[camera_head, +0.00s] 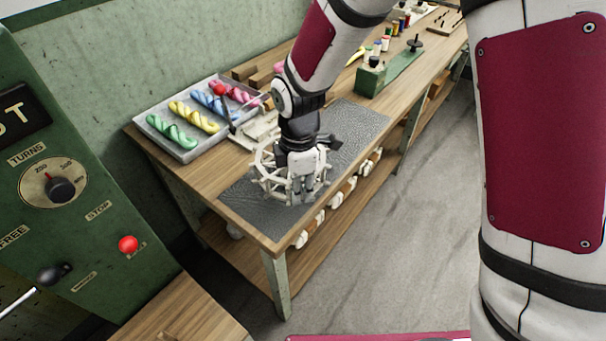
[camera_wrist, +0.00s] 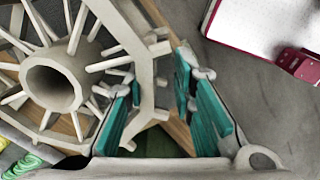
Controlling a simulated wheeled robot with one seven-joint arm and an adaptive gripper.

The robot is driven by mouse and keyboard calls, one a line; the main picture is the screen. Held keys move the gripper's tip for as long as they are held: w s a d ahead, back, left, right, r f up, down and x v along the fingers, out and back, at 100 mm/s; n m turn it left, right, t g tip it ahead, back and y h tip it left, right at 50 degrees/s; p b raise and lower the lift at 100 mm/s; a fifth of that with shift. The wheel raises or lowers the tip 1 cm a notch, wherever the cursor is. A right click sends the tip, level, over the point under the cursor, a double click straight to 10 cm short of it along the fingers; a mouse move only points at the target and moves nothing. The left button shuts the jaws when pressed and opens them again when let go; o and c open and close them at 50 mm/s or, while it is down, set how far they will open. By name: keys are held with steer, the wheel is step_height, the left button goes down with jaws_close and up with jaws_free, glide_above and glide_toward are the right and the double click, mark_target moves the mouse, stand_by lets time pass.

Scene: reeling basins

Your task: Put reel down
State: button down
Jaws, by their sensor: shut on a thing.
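The pale, spoked reel (camera_head: 264,172) is over the near end of the workbench, above or on the dark grey mat (camera_head: 355,122). I cannot tell whether it touches the mat. My gripper (camera_head: 306,190) points down at the reel's right side and hides part of it. In the wrist view the reel's round hub (camera_wrist: 55,82) and spokes fill the left. My gripper's teal-padded fingers (camera_wrist: 160,95) stand on either side of the reel's rim, shut on it.
A grey tray (camera_head: 178,153) with green, yellow, blue and pink twisted skeins sits at the bench's back left. A green-based device (camera_head: 390,72) and small coloured spools stand farther along. White rolls (camera_head: 310,230) lie on the lower shelf. A green control panel (camera_head: 85,225) stands left.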

steer(key=w, duration=0.4)
steer(key=shift+w+d+f, duration=0.1)
steer(key=shift+d+f, duration=0.15)
steer(key=shift+d, duration=0.05)
steer(key=shift+f+p, duration=0.3)
steer(key=shift+f, duration=1.4)
steer(key=c, duration=1.3)
jaws_free()
steer(key=shift+c, duration=0.2)
step_height(320, 180, up, 12)
steer(key=shift+b, duration=0.4)
